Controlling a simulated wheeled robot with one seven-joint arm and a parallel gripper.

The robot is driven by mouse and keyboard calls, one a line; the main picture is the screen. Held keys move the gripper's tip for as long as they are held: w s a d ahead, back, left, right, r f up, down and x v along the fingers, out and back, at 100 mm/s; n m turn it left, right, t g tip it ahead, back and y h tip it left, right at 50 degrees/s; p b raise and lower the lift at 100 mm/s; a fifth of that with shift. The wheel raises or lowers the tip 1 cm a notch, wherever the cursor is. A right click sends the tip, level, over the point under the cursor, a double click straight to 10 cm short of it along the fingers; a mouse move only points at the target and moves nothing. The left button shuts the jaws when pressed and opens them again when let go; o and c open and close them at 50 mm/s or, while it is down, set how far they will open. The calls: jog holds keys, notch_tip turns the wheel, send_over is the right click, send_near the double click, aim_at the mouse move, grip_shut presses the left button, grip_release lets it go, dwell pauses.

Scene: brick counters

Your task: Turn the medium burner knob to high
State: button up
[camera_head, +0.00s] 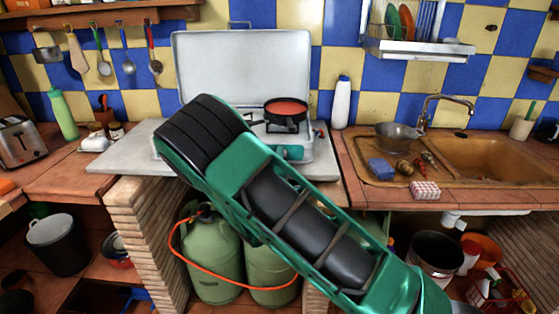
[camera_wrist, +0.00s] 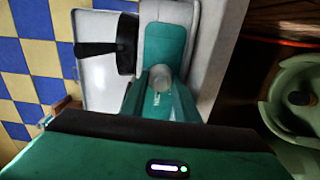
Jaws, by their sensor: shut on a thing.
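The white stove (camera_head: 205,68) stands on the counter with its lid raised. My green arm crosses in front of it and hides most of its front and the row of knobs. My gripper (camera_head: 291,152) is at the right part of the stove front, below the pan. In the wrist view, my gripper (camera_wrist: 163,88) is shut around a small pale round burner knob (camera_wrist: 161,78). I cannot tell which burner this knob belongs to, nor its setting.
A black pan with red contents (camera_head: 286,108) sits on a burner just above my gripper. A white bottle (camera_head: 341,103) stands right of the stove. Green gas cylinders (camera_head: 212,260) with an orange hose stand below. The sink (camera_head: 485,160) is at the right.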

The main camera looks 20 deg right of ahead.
jog(key=shift+a+f, duration=0.2)
jog(key=shift+a, duration=0.1)
jog(key=o, duration=1)
jog(key=shift+o, duration=0.2)
jog(key=shift+d, duration=0.1)
jog(key=shift+s, duration=0.15)
jog(key=v, duration=1)
jog(key=shift+s, duration=0.2)
jog(key=shift+r, duration=0.15)
